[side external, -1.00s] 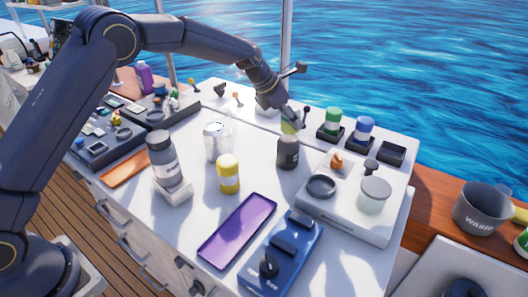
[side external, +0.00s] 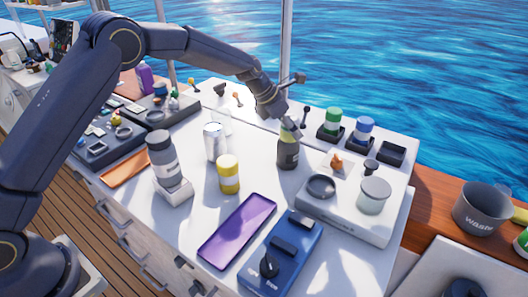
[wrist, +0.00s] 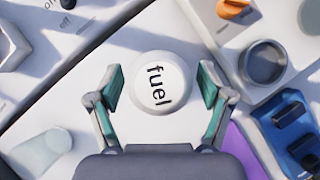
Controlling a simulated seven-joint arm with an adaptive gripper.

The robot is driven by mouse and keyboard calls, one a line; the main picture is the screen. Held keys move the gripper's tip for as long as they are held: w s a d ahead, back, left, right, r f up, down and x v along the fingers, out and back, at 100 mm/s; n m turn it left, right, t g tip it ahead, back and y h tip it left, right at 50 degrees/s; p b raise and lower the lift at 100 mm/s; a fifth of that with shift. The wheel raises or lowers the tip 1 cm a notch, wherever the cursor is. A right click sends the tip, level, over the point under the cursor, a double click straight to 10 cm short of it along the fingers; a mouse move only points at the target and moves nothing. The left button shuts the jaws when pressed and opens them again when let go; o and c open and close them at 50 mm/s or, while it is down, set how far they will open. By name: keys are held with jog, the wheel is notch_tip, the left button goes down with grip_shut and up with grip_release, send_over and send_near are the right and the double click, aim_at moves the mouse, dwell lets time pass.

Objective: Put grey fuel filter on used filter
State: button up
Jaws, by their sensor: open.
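A dark grey canister (side external: 288,156) with a yellow-green upper part stands upright on the white bench in the side view. In the wrist view a round pale top marked "fuel" (wrist: 160,84) lies between my fingers; it appears to belong to this canister. My gripper (side external: 291,128) is over the canister's top, its fingers partly hidden in the side view. In the wrist view my gripper (wrist: 162,88) is open, with a finger on each side of the top and gaps visible. I cannot read any "used filter" label.
A yellow can (side external: 229,174), a silver can (side external: 213,143) and a grey-topped canister (side external: 164,160) stand to the left. A purple tray (side external: 237,231) and a blue device (side external: 282,258) lie in front. A white panel (side external: 345,228) with a dark ring is close on the right.

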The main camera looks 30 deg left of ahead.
jog(key=shift+r, duration=0.3)
jog(key=s+a+r+m, duration=0.4)
jog(key=s+r+m, duration=0.1)
jog(key=s+r, duration=0.45)
jog(key=s+a+r+m, duration=0.4)
jog(key=s+r+m, duration=0.2)
jog(key=s+r, duration=0.3)
jog(key=s+a+f+m+y, duration=0.1)
jog(key=s+a+f+m, duration=0.1)
jog(key=s+m, duration=0.7)
jog(key=s+a+f+m+y, duration=0.2)
jog(key=s+m, duration=0.7)
jog(key=s, duration=0.5)
jog(key=shift+s+a+f+y, duration=0.25)
jog(key=shift+a+y, duration=0.05)
jog(key=shift+a, duration=0.2)
